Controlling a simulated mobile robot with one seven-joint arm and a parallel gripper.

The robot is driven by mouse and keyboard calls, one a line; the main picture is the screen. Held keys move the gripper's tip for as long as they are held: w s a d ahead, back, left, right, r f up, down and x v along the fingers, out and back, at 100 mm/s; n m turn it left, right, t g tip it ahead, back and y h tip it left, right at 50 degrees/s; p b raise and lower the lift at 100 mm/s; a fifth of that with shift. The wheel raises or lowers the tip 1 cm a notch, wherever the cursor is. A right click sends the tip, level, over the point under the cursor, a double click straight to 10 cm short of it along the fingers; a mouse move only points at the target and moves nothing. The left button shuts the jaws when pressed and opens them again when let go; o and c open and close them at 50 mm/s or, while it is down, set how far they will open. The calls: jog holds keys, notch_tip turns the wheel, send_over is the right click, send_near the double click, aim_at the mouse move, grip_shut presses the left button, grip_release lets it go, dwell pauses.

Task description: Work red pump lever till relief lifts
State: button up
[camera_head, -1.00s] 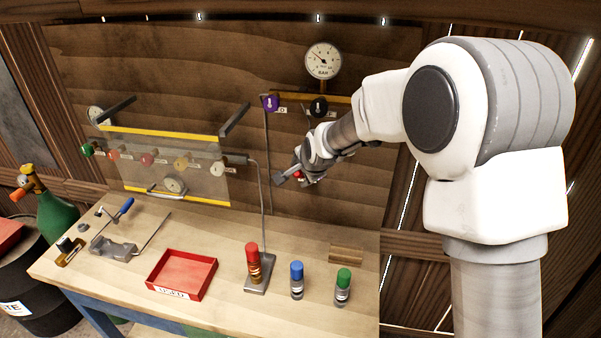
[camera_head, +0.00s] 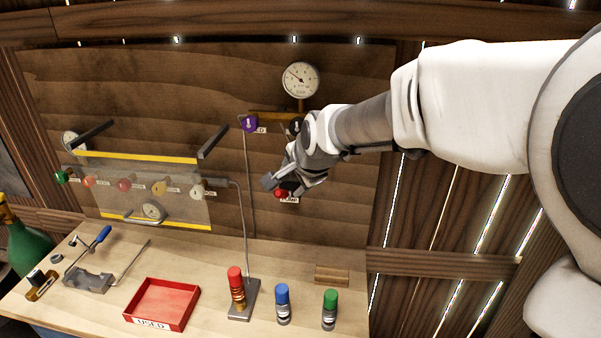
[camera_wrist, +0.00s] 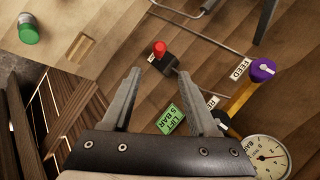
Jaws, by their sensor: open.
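The red pump lever knob (camera_head: 281,194) is on the wooden back board, partly hidden by my gripper in the head view. In the wrist view the red knob (camera_wrist: 159,48) sits on a dark block, just beyond and between my fingertips. My gripper (camera_wrist: 157,76) is open and empty; it also shows in the head view (camera_head: 273,185), close to the knob. I cannot tell whether it touches. A round pressure gauge (camera_head: 300,80) hangs above, and it shows in the wrist view (camera_wrist: 262,156). A green label (camera_wrist: 171,118) reads "LIFT 5 BAR".
A purple knob (camera_head: 249,123) and black knob (camera_head: 295,125) are above the lever. A clear guarded panel (camera_head: 145,190) with several coloured knobs is left. The bench holds a red tray (camera_head: 162,303), red-capped fitting (camera_head: 236,283), blue-capped (camera_head: 283,303) and green-capped (camera_head: 330,308) cylinders.

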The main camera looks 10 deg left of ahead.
jog(key=shift+v, duration=2.4)
jog(key=s+d+f+n+g+h, duration=0.2)
jog(key=s+d+n, duration=0.7)
jog(key=s+d, duration=1.3)
jog(key=shift+s+d+f+h, duration=0.15)
jog(key=shift+s+f+h, duration=0.35)
jog(key=shift+s+h, duration=0.55)
